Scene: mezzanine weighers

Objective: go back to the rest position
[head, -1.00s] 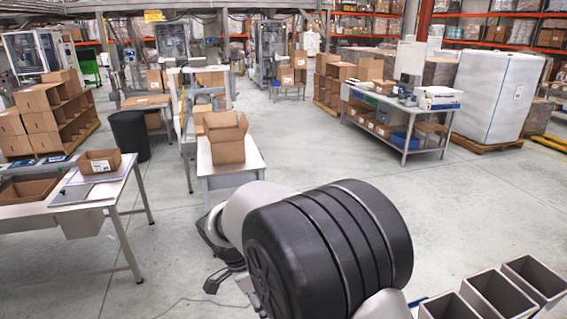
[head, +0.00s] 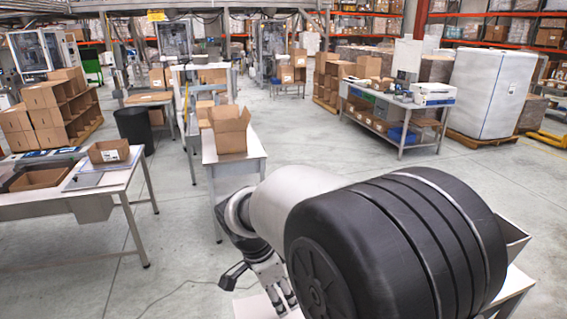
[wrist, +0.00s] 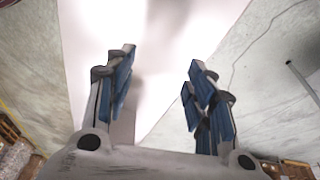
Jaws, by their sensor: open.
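My gripper (wrist: 160,88) is open in the wrist view, with its blue-padded fingers well apart and nothing between them. A blurred pale surface fills the space beyond the fingers. In the head view my gripper (head: 234,276) shows only in part, low in the middle beside my forearm. My large black arm joint covers the lower right of the head view and hides what lies behind it.
A table with an open carton (head: 230,130) stands ahead. A workbench (head: 115,185) with a small carton (head: 109,152) is at left. A bench with equipment (head: 397,108) and a wrapped pallet (head: 489,92) stand at back right. Grey floor (head: 300,135) between them is clear.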

